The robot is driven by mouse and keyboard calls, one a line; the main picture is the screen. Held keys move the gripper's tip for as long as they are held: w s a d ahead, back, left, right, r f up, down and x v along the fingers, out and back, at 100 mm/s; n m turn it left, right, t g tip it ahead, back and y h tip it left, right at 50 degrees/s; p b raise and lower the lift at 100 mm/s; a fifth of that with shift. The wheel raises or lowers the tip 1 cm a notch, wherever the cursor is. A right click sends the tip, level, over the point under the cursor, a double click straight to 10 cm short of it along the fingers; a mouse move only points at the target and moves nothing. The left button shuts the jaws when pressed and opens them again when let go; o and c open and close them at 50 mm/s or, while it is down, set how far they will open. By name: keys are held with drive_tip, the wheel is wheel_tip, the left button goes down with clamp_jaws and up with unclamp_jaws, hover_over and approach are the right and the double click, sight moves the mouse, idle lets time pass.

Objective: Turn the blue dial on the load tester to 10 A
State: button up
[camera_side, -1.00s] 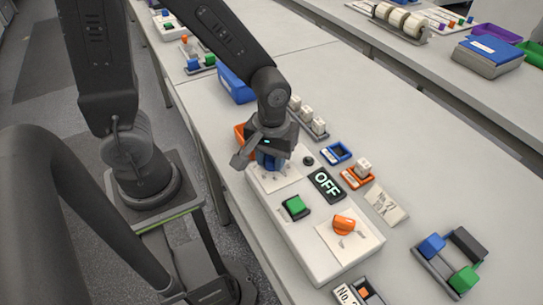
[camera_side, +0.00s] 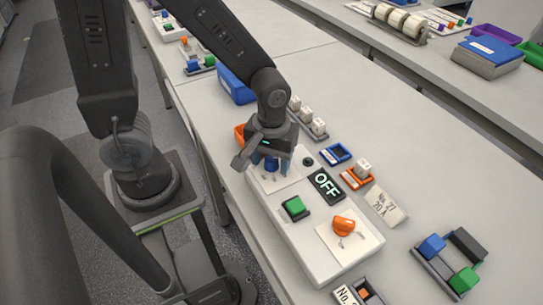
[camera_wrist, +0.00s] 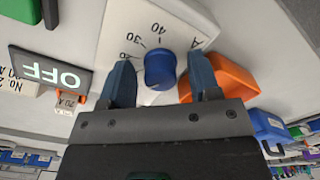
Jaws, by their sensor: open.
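The load tester (camera_side: 310,245) is a long white box on the bench. Its blue dial (camera_side: 271,165) is at the far end, under my gripper (camera_side: 270,160). In the wrist view the blue dial (camera_wrist: 160,70) stands between my two open fingers (camera_wrist: 162,82), with a visible gap on each side. The scale plate (camera_wrist: 125,30) shows 40, 30, 20 and an A, upside down. Lower marks are hidden by the dial and gripper, and I cannot tell where the pointer stands. A dark display (camera_side: 326,185) reads OFF.
On the tester are a green button (camera_side: 295,207) and an orange dial (camera_side: 344,224). An orange bin (camera_wrist: 230,75) and a blue bin (camera_side: 236,85) stand close beyond the blue dial.

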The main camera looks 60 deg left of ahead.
sight(269, 158)
drive_tip(key=shift+r, duration=0.1)
wheel_tip(269, 158, up, 14)
idle(0.5)
drive_tip(key=s+a+r+m+t, duration=0.3)
drive_tip(key=s+a+m+t, duration=0.1)
drive_tip(key=m, duration=0.4)
drive_tip(key=shift+s+t, duration=0.25)
drive_tip(key=shift+t, duration=0.55)
drive_tip(key=shift+r, duration=0.1)
